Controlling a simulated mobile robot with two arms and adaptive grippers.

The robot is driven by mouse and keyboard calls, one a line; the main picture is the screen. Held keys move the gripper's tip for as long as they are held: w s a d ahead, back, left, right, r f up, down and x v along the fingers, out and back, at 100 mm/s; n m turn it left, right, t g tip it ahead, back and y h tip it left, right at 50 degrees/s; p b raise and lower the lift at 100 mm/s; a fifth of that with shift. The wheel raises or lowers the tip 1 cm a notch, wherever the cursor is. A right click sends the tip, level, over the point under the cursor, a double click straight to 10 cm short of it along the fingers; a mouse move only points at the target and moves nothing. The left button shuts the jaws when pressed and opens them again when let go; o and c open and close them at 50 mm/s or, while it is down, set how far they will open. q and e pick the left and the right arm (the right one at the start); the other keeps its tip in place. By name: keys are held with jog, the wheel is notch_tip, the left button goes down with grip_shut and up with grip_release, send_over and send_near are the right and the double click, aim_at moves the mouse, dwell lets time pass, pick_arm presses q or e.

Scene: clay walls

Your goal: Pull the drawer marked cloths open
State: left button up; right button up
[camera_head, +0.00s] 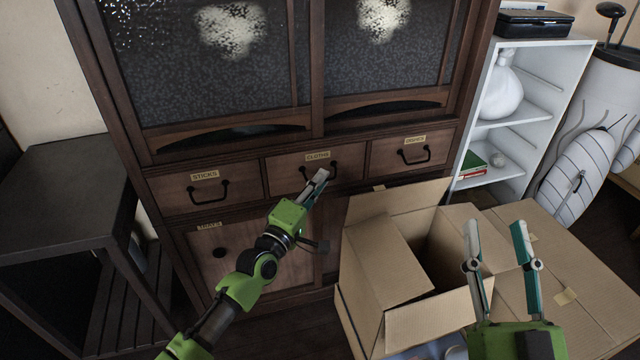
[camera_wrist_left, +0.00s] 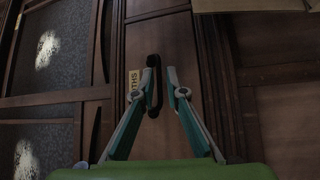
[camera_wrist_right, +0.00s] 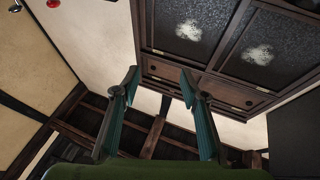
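The drawer labelled CLOTHS (camera_head: 290,178) is the middle one in the dark wooden cabinet and looks closed. Its label (camera_head: 317,156) is above a black bar handle, which also shows in the left wrist view (camera_wrist_left: 158,92). My left gripper (camera_head: 321,175) is at this handle, its fingers drawn close together on either side of the bar.
Drawers marked STICKS (camera_head: 170,191) and DISHES (camera_head: 385,158) flank it. An open cardboard box (camera_head: 385,265) stands in front at the right, its flap near the cabinet. A closed box (camera_head: 590,265) is beside it. A dark side table (camera_head: 60,190) stands left.

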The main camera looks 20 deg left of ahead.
pick_arm(q)
jog(key=shift+w, duration=0.2)
grip_shut()
